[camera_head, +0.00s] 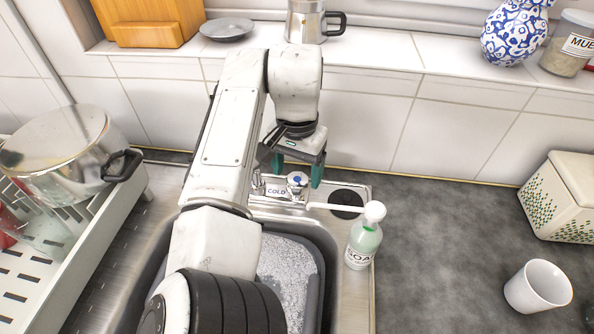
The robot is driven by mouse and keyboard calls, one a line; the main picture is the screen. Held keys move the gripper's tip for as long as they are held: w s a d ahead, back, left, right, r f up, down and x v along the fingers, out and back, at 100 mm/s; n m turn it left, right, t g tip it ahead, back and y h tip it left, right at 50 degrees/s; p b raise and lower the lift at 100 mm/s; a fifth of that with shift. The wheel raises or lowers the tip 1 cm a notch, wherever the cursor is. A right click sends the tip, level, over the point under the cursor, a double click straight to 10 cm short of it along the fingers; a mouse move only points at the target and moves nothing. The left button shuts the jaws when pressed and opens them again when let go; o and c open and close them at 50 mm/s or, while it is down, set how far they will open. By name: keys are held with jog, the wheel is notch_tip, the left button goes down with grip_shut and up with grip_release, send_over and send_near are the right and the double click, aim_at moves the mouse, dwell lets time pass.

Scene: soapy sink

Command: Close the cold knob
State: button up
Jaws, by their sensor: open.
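I cannot tell whether the fingers touch the knob.
A soap bottle (364,236) stands right of the sink, near the knob. The sink basin (318,262) holds soapy water. A dish rack (30,262) with a pot (60,150) stands at left. A white mug (538,286) is on the counter at right. The counter between is clear.

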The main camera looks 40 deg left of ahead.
jog(key=shift+f, duration=0.85)
jog(key=c, duration=1)
jog(key=shift+r, duration=0.1)
jog(key=shift+c, duration=0.2)
jog(key=shift+m+p, duration=0.35)
jog(key=shift+m, duration=0.05)
jog(key=shift+m+p, duration=0.6)
jog(key=shift+m, duration=0.3)
jog(key=shift+m+p, duration=0.55)
jog(key=shift+m, duration=0.95)
